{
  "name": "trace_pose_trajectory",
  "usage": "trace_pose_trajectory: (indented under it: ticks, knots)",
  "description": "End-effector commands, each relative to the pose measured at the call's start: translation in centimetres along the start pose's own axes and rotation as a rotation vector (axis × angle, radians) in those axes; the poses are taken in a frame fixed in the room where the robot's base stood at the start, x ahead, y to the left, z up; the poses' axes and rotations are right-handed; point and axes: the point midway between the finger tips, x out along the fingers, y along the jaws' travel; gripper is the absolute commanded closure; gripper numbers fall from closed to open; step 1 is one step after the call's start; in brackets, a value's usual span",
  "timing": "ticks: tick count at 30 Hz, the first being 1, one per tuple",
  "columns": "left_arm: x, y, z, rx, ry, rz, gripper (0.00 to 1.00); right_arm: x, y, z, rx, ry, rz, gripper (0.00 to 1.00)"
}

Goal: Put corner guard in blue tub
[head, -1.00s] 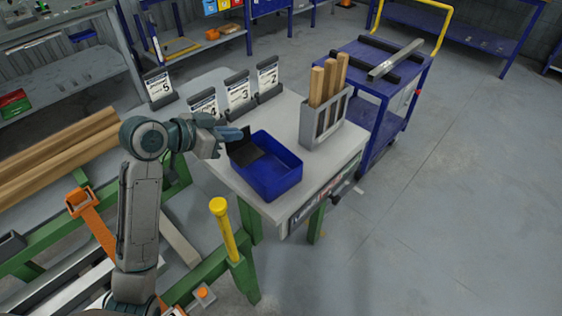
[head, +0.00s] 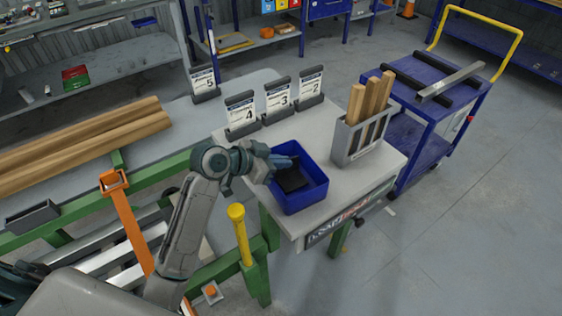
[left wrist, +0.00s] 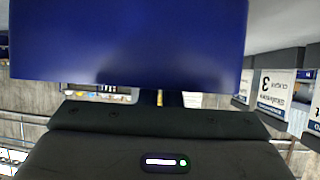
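The blue tub (head: 303,202) stands on the near end of the grey table, right of the yellow-topped post. The black corner guard (head: 292,180) shows inside the tub's opening, tilted, near its left side. My left gripper (head: 286,162) is at the tub's back-left rim, with its fingers right at the guard's upper end. Whether the fingers grip the guard or only touch it, I cannot tell. In the left wrist view a blue surface, likely the tub's wall (left wrist: 130,40), fills the top, and the fingertips and guard are hidden. My right gripper is not in view.
Number cards (head: 240,113) in dark stands line the table behind the tub. A grey holder (head: 352,140) with wooden sticks stands right of it. A blue cart (head: 430,95) is farther right. A yellow-topped post (head: 238,225) stands left of the tub, close to my arm.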

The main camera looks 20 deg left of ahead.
Motion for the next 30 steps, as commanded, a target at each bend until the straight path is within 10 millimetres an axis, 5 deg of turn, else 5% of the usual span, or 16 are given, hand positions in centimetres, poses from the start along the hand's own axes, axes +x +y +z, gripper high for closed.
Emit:
trace_pose_trajectory:
  ticks: [10,14,24,30]
  knots:
    - [0.4,0.0,0.7,0.000,0.001,-0.001,1.00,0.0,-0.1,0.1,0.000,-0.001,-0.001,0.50]
    - [0.4,0.0,0.7,0.001,0.001,-0.001,0.75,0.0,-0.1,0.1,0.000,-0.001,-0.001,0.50]
    - [0.2,0.0,0.5,0.001,0.001,-0.001,0.74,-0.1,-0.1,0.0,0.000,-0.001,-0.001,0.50]
    - [-1.9,-0.1,0.7,0.005,-0.001,-0.004,0.74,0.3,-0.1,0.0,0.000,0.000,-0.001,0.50]
